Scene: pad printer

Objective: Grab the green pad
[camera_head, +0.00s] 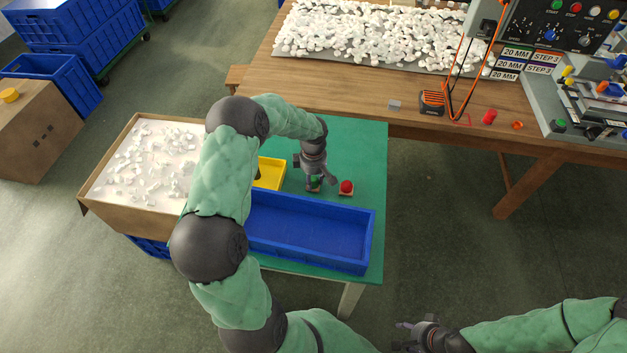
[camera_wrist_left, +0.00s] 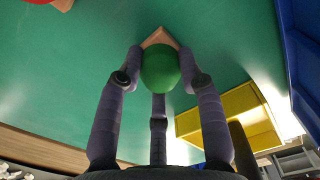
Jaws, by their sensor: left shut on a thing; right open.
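The green pad (camera_wrist_left: 160,68) is a rounded green dome on a light wooden base, between my left gripper's fingers in the left wrist view. In the head view only a bit of the green pad (camera_head: 314,184) shows beneath the fingers. My left gripper (camera_head: 315,180) points down at the green table and is shut on the pad; its fingers also show in the left wrist view (camera_wrist_left: 160,85). A red pad (camera_head: 346,187) on a similar base stands just to the right. My right gripper (camera_head: 408,337) is open and empty at the bottom, away from the tables.
A blue tray (camera_head: 372,240) lies in front of my left gripper, and a yellow bin (camera_head: 271,173) stands to its left. A cardboard box (camera_head: 107,207) of white parts is further left. The wooden workbench (camera_head: 350,82) holds white parts and a machine. The green table's back right is clear.

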